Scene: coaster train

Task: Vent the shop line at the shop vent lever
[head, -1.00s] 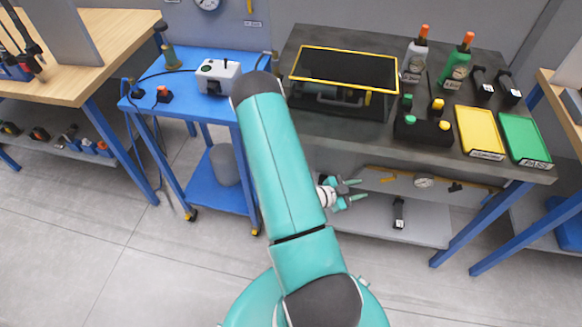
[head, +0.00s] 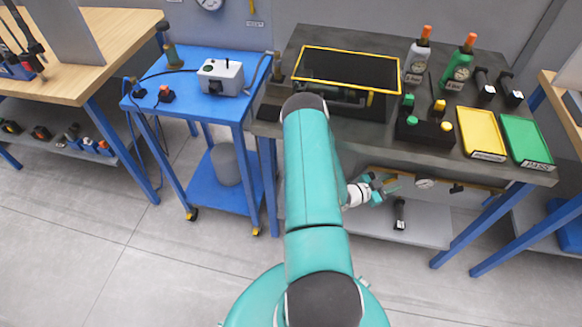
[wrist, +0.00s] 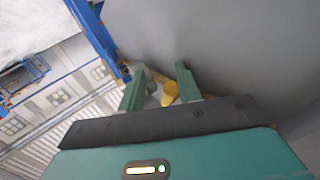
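My gripper (head: 386,187) is at the front of the dark bench, near the board under its top. It partly covers a yellow pipe there. Its two green fingers are apart and empty in the wrist view (wrist: 160,80). A yellow piece (wrist: 169,93) shows between and beyond the fingers; I cannot tell whether it is touched or is the vent lever. A round gauge (head: 425,183) and a small dark handle (head: 456,188) are on the board right of my gripper. No readable label marks the shop vent lever.
The dark bench (head: 330,35) carries a yellow-framed box (head: 345,69), bottles and a yellow tray (head: 481,133). Its lower shelf (head: 430,230) holds a black tool (head: 399,213). A blue cart (head: 185,60) stands left. The floor in front is clear.

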